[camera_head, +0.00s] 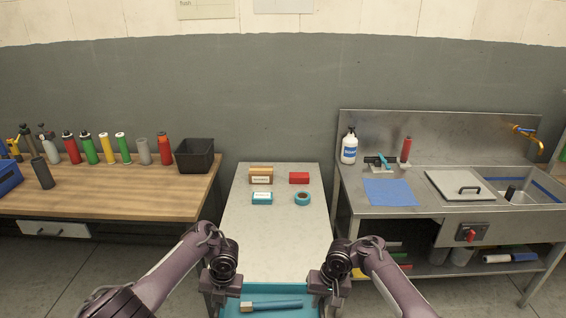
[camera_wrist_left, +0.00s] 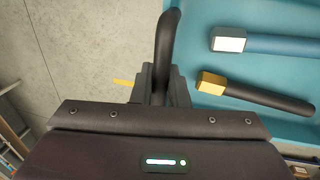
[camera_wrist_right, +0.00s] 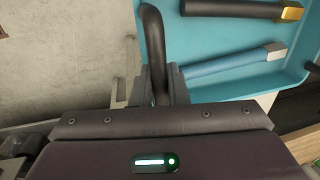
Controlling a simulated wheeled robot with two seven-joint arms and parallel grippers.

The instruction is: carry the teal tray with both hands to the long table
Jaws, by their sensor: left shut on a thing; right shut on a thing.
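The teal tray (camera_head: 262,290) is at the bottom middle of the head view, partly cut off by the frame edge. My left gripper (camera_head: 221,286) is shut on the tray's dark left handle, which also shows in the left wrist view (camera_wrist_left: 167,40). My right gripper (camera_head: 326,283) is shut on the dark right handle, which also shows in the right wrist view (camera_wrist_right: 152,40). Inside the tray lie a blue-handled tool (camera_wrist_right: 232,64) and a dark-handled tool with a brass-coloured head (camera_wrist_left: 212,83). A pale-topped table (camera_head: 275,240) stands just beyond the tray.
On the pale table's far half are a tan box (camera_head: 261,175), red box (camera_head: 299,178), teal box (camera_head: 262,198) and teal tape roll (camera_head: 302,198). Its near half is clear. A wooden bench (camera_head: 110,189) with bottles stands left, a steel sink unit (camera_head: 420,205) right.

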